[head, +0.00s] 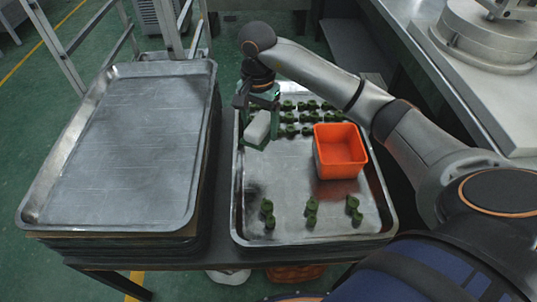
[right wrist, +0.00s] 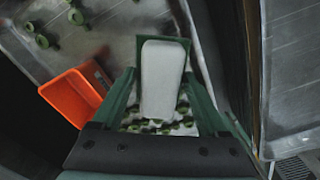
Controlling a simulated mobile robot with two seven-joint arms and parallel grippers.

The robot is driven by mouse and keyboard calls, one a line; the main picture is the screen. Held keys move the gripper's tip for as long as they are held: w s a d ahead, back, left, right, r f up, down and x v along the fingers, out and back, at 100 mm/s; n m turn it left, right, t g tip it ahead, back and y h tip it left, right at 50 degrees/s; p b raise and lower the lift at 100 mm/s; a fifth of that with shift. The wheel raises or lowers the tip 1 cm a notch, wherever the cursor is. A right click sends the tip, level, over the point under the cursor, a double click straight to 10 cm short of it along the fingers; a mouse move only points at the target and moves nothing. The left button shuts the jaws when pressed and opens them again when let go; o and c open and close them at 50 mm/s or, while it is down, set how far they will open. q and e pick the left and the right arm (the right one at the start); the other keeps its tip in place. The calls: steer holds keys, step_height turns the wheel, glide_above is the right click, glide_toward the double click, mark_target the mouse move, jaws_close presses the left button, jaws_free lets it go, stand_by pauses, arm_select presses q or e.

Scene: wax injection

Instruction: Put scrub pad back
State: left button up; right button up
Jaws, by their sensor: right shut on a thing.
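The scrub pad (head: 257,128) is a pale grey block, held tilted above the left part of the right-hand metal tray (head: 238,205). My right gripper (head: 261,112) has green fingers and is shut on the pad. In the right wrist view the pad (right wrist: 162,78) shows as a long pale block between the fingers of the gripper (right wrist: 160,100). The height of the pad above the tray is hard to tell. My left gripper is not in view.
An orange box (head: 325,160), which looks empty, stands in the right-hand tray. Several dark green parts lie at its back (head: 290,117) and front (head: 311,212). An empty metal tray (head: 125,150) lies on a stack to the left. A worktable with a machine (head: 480,40) is at the right.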

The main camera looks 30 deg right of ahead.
mark_target(267, 126)
steer(key=f+m, duration=0.1)
steer(key=f, duration=0.2)
steer(key=d+f+m+b, duration=0.1)
steer(key=f, duration=0.2)
steer(key=d+f+m+b, duration=0.1)
steer(key=f, duration=0.2)
steer(key=shift+w+d+f, duration=0.15)
steer(key=shift+w+f, duration=0.15)
steer(key=shift+w, duration=0.05)
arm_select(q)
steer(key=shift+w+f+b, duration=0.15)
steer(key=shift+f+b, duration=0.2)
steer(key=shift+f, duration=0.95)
arm_select(e)
steer(key=shift+f, duration=2.35)
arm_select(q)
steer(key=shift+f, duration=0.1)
arm_select(e)
steer(key=shift+f, duration=0.2)
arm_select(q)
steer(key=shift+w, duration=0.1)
arm_select(e)
steer(key=o, duration=1.2)
steer(key=shift+r, duration=0.15)
